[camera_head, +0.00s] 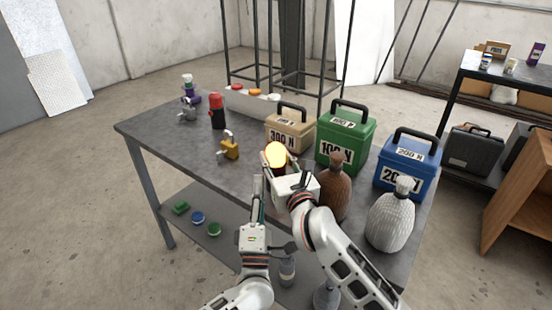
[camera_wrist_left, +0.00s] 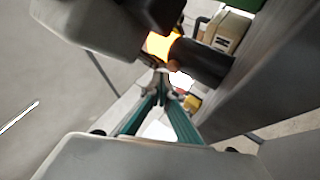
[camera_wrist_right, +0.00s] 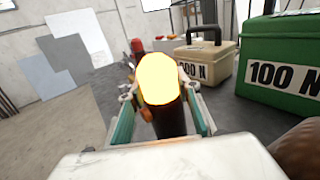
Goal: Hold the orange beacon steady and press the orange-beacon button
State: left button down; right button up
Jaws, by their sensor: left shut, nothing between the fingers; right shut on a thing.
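The orange beacon (camera_head: 276,154) has a dark body and a dome that glows bright yellow-orange. It also shows in the left wrist view (camera_wrist_left: 205,62) and the right wrist view (camera_wrist_right: 165,118). My right gripper (camera_head: 271,166) is shut around its body, with a finger on each side (camera_wrist_right: 160,108), and holds it upright. My left gripper (camera_head: 259,182) is shut and empty just below the beacon. Its fingertips (camera_wrist_left: 161,82) are close to the body; I cannot tell whether they touch.
Beige (camera_head: 290,133), green (camera_head: 344,145) and blue (camera_head: 406,168) weight boxes stand on the grey table (camera_head: 185,148). Brown (camera_head: 334,192) and grey (camera_head: 391,220) sacks are close to my right arm.

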pick_arm(q)
jog(key=s+a, duration=0.1)
jog(key=s, duration=0.1)
jog(key=s+a, duration=0.2)
dwell(0.3)
pick_arm(e)
jog(key=o, duration=1.3)
jog(key=shift+s, duration=0.1)
